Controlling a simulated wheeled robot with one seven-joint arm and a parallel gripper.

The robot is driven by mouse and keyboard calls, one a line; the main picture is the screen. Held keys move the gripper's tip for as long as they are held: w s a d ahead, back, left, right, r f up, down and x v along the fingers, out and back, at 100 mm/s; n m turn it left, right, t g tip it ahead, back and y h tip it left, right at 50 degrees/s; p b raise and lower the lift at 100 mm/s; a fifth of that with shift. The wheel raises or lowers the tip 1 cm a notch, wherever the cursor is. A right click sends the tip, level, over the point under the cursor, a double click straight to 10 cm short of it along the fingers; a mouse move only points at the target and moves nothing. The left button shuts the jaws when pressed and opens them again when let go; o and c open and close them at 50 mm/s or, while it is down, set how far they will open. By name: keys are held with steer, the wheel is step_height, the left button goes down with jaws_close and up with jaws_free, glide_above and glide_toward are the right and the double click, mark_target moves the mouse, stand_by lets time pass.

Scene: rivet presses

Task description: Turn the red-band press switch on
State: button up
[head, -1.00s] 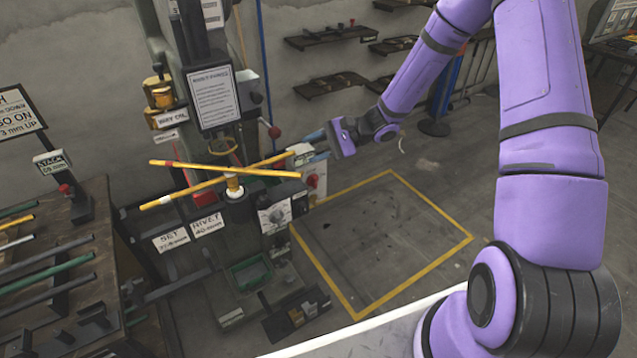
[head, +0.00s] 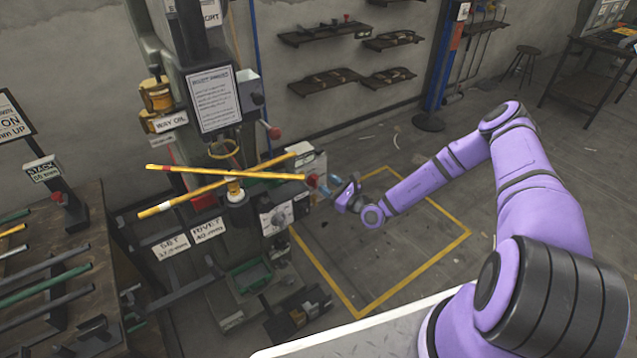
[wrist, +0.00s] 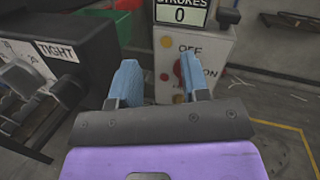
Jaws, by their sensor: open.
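The press's pale control box (wrist: 222,60) fills the upper middle of the wrist view, with OFF and ON lettering and a counter reading 0. A red round knob (wrist: 178,69) sits beside the lettering, partly hidden by my right finger; I take it as the switch, but its position cannot be told. My gripper (wrist: 158,78) is open and empty, its blue fingers spread in front of the box. In the head view my gripper (head: 325,185) is close to the box (head: 317,163) and its red knob (head: 312,180); contact cannot be told.
Two yellow rods (head: 180,204) lie crossed at the press head; the upper one shows a red band. A red-ended lever (head: 274,132) sits above the box. The yellow-outlined floor (head: 390,245) is clear.

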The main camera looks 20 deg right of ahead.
mark_target(317, 183)
step_height(317, 183, down, 8)
steer(key=d+m+t+h, duration=0.1)
steer(key=d+m+h, duration=0.1)
steer(key=m+h, duration=0.35)
steer(key=x, duration=1)
steer(key=shift+w+a+r, duration=0.2)
steer(key=shift+w+r, duration=0.05)
steer(key=shift+r, duration=0.1)
jaws_close()
